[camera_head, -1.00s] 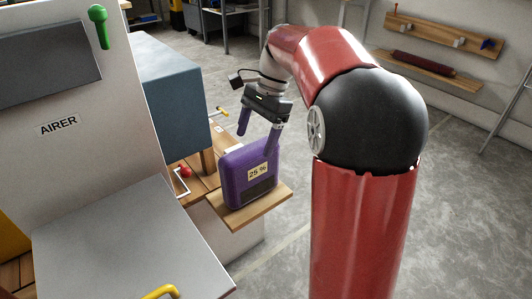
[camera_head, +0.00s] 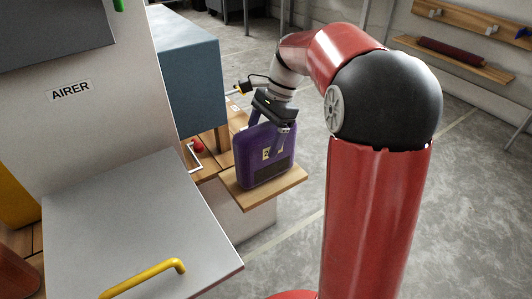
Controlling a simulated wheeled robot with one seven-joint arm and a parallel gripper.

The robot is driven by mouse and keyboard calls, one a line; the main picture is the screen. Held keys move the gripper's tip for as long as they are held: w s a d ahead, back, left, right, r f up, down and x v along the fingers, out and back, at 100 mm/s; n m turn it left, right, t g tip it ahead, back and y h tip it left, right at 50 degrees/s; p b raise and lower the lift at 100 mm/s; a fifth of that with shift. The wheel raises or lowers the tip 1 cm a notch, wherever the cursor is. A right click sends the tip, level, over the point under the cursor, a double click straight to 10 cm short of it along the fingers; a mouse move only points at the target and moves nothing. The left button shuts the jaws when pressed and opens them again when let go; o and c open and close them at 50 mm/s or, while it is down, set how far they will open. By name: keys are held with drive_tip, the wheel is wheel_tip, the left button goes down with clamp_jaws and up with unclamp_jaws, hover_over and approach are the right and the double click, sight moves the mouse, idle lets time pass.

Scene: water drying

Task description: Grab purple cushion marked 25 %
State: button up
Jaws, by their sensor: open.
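The purple cushion (camera_head: 250,168) stands upright on a small wooden shelf (camera_head: 290,177) in the head view. It has a pale label on its front face, now partly covered by a finger, and a dark patch below. My gripper (camera_head: 267,134) points down at the cushion's top. It is open, with one finger at the upper left of the cushion and the other in front of the label. The fingers overlap the cushion in the picture; I cannot tell whether they touch it.
The white machine marked AIRER (camera_head: 110,125) stands at left, with a grey panel (camera_head: 140,225) and yellow handle (camera_head: 145,278) in front. A blue-grey box (camera_head: 188,75) and a red knob (camera_head: 198,147) are behind the shelf. Open floor (camera_head: 470,200) lies at right.

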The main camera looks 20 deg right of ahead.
drive_tip(key=shift+f, duration=0.25)
idle(0.4)
drive_tip(key=c, duration=1.5)
